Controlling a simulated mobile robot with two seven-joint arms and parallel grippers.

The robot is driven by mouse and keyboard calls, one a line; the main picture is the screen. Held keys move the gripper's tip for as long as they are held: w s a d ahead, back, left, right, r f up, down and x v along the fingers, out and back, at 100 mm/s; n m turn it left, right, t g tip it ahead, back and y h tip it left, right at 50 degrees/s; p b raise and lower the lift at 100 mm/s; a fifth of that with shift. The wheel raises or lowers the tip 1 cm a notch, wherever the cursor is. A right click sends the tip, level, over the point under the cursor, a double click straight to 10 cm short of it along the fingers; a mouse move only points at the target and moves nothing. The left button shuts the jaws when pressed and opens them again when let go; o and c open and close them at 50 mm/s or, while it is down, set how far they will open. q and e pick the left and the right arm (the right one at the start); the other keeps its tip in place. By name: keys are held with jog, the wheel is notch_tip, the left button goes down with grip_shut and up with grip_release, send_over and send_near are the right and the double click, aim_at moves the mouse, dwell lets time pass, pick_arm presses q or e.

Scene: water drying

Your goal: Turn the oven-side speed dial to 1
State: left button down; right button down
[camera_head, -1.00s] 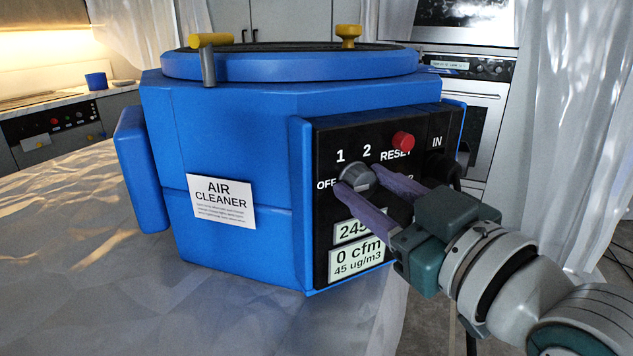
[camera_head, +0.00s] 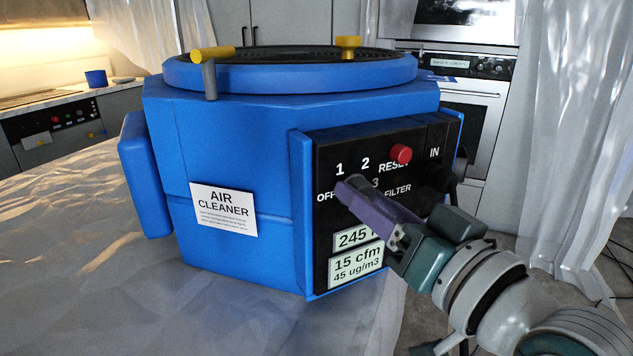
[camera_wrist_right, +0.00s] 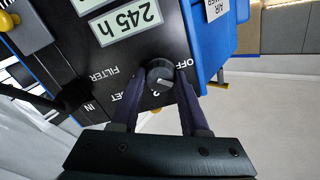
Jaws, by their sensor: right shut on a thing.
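The blue air cleaner (camera_head: 240,160) stands on the covered table, with its black control panel (camera_head: 318,240) facing front right, on the side toward the oven. The round dark grey speed dial (camera_wrist_right: 160,72) sits between OFF, 1, 2 and 3 marks. My right gripper (camera_head: 352,188) has its purple fingers closed around the dial; they hide most of it in the head view. In the right wrist view the fingers (camera_wrist_right: 159,84) lie on either side of the dial. I cannot tell exactly which mark its pointer faces. The lower display (camera_head: 356,266) reads 15 cfm. My left gripper is not in view.
A red RESET button (camera_head: 401,154) is just above right of the fingers, and a black IN connector (camera_head: 437,177) is farther right. Yellow-ended handles stand on the lid. The oven (camera_head: 470,115) is behind; a pale translucent curtain (camera_head: 575,150) hangs at right.

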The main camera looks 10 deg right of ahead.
jog(key=shift+m, duration=2)
jog(key=shift+c, duration=2)
grip_release()
jog(key=v, duration=1)
jog(key=shift+a, duration=0.1)
